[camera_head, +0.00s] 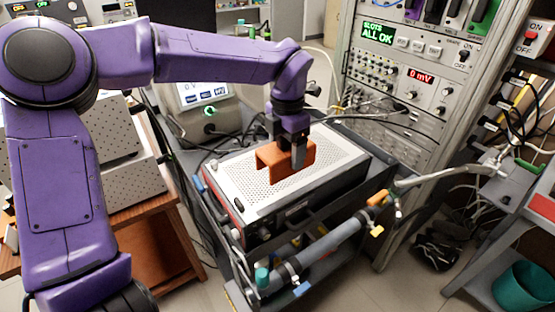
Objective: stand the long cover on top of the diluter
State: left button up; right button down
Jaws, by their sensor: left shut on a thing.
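An orange U-shaped piece (268,161), which looks like the long cover, has its open side facing down. My left gripper (293,152) comes down from above and is shut on it near its right part. The orange piece is over the white perforated top (225,172) of a box-shaped instrument on a cart. I cannot tell whether its lower edges touch that top. Nothing in view is clearly labelled as the diluter. A grey-blue tube (325,246) with yellow and orange fittings runs along the cart's front. My right gripper is not in view.
A tall instrument rack (405,75) stands behind to the right. A monitor unit (203,98) and cables are behind the cart. A metal pipe (440,178) extends in from the right. A teal bin (523,287) is at lower right. The perforated top is otherwise mostly bare.

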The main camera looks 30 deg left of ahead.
pick_arm(q)
jog(key=w+a+f, duration=0.1)
jog(key=f, duration=0.1)
jog(key=w+a+f, duration=0.1)
jog(key=a+f, duration=0.1)
jog(key=w+a+f+p, duration=0.1)
jog(key=f, duration=0.1)
jog(key=shift+a+f, duration=0.35)
jog(key=shift+a, duration=0.05)
jog(key=shift+s+a+f, duration=0.1)
jog(key=shift+s+f, duration=0.1)
jog(key=shift+f, duration=0.45)
jog(key=shift+s+a+f, duration=0.1)
jog(key=shift+s+f, duration=0.1)
jog(key=shift+f, duration=0.4)
jog(key=shift+s+a+f, duration=0.1)
jog(key=shift+s+f, duration=0.15)
jog(key=shift+f, duration=0.1)
jog(key=shift+w+f, duration=0.15)
jog(key=shift+w, duration=0.15)
jog(key=o, duration=1.1)
jog(key=shift+s, duration=0.15)
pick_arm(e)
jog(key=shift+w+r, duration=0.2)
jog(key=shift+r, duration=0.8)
pick_arm(q)
jog(key=shift+r, duration=0.2)
